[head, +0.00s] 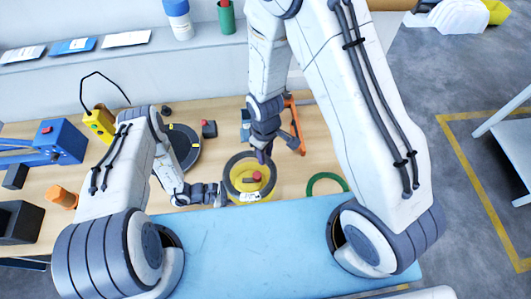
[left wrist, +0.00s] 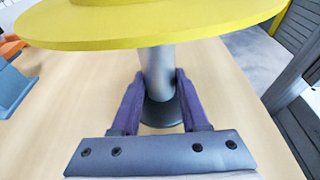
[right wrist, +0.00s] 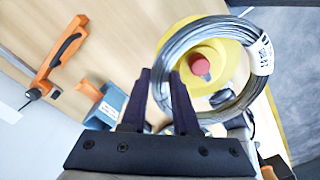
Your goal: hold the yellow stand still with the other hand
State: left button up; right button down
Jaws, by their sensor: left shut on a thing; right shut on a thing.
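The yellow stand (head: 241,181) has a round yellow top with a red knob, and stands on the wooden table. In the left wrist view its top (left wrist: 150,22) is overhead on a grey post (left wrist: 158,75) with a dark round base. My left gripper (head: 225,195) is shut on that post below the top; its fingers (left wrist: 159,80) lie either side of it. A grey wire coil (right wrist: 180,48) with a white label lies over the yellow top, around the red knob. My right gripper (head: 263,156) is shut on the coil's near edge; its fingertips (right wrist: 166,75) also show in the right wrist view.
An orange-handled tool (head: 297,125) and a blue item (head: 245,125) lie behind my right gripper. A green ring (head: 326,183) lies to the right. A dark disc (head: 185,148) is at left. A blue surface (head: 250,245) is in front, mostly bare.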

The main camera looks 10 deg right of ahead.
aim_at(265, 169)
jog(key=shift+f, duration=0.15)
dwell(0.3)
jog(key=shift+f, duration=2.45)
jog(key=c, duration=0.6)
grip_release()
notch_tip(265, 169, up, 12)
